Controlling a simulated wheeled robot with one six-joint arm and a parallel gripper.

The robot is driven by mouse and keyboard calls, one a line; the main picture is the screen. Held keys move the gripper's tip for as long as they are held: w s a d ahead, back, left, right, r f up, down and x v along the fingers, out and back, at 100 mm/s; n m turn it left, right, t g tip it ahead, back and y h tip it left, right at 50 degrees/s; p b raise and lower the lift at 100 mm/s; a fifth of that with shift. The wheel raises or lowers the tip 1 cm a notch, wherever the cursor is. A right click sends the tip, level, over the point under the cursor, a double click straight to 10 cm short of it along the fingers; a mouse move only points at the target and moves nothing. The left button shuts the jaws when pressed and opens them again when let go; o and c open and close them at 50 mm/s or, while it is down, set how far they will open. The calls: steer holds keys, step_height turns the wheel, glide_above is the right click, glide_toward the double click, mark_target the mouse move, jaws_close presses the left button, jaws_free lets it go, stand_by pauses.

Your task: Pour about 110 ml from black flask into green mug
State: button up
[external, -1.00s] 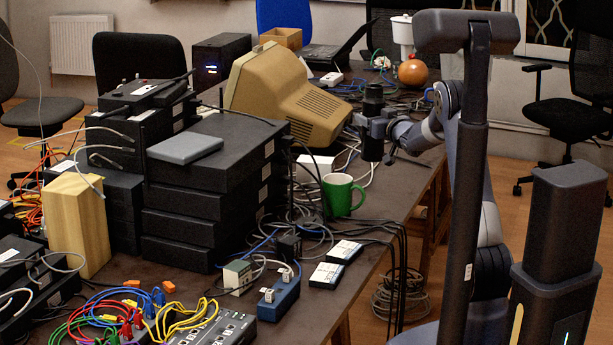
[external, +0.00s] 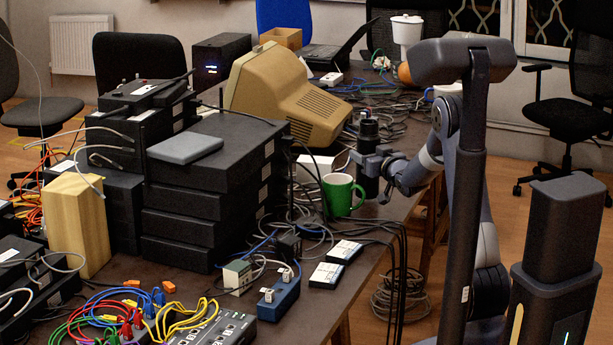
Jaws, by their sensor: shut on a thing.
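The black flask (external: 368,150) is upright at the table's right edge, just behind and right of the green mug. My gripper (external: 369,162) is shut around the flask's body from the right. The green mug (external: 338,195) stands upright on the table with its handle to the right. The flask's lower end is near the mug's handle in the picture; I cannot tell its exact height above the table.
A beige monitor (external: 290,95) and stacked black boxes (external: 205,200) crowd the table left of the mug. Cables lie around the mug. White-topped boxes (external: 335,262) lie in front of it. An orange ball (external: 405,73) and a white cup (external: 406,30) are at the back.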

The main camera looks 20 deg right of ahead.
steer(key=shift+n+b, duration=0.3)
steer(key=shift+b, duration=0.1)
steer(key=n+b, duration=0.1)
steer(key=n, duration=0.1)
steer(key=a+n+t+b, duration=0.1)
steer(key=n, duration=0.1)
steer(key=r+n+y, duration=0.1)
steer(key=n, duration=0.2)
steer(key=shift+s+a+t+b, duration=0.2)
steer(key=shift+s+t+b, duration=0.1)
steer(key=shift+b, duration=0.1)
steer(key=shift+w+d+r+n+y+p, duration=0.1)
steer(key=shift+r+n+y+p, duration=0.15)
steer(key=shift+n, duration=0.3)
steer(key=shift+d+r+n+y+p, duration=0.15)
steer(key=shift+n+y, duration=0.1)
steer(key=shift+n, duration=0.3)
steer(key=shift+f+n+b, duration=0.35)
steer(key=shift+f+n, duration=0.05)
steer(key=shift+f, duration=0.05)
steer(key=n+y, duration=0.1)
steer(key=n, duration=0.1)
steer(key=f+n+b, duration=0.1)
steer(key=n, duration=0.1)
steer(key=n+y, duration=0.1)
steer(key=n, duration=0.1)
steer(key=shift+w+d+f+n+t+y+b, duration=0.1)
steer(key=shift+d+f+n+t+y+b, duration=0.1)
steer(key=shift+f+n+t+y+b, duration=0.1)
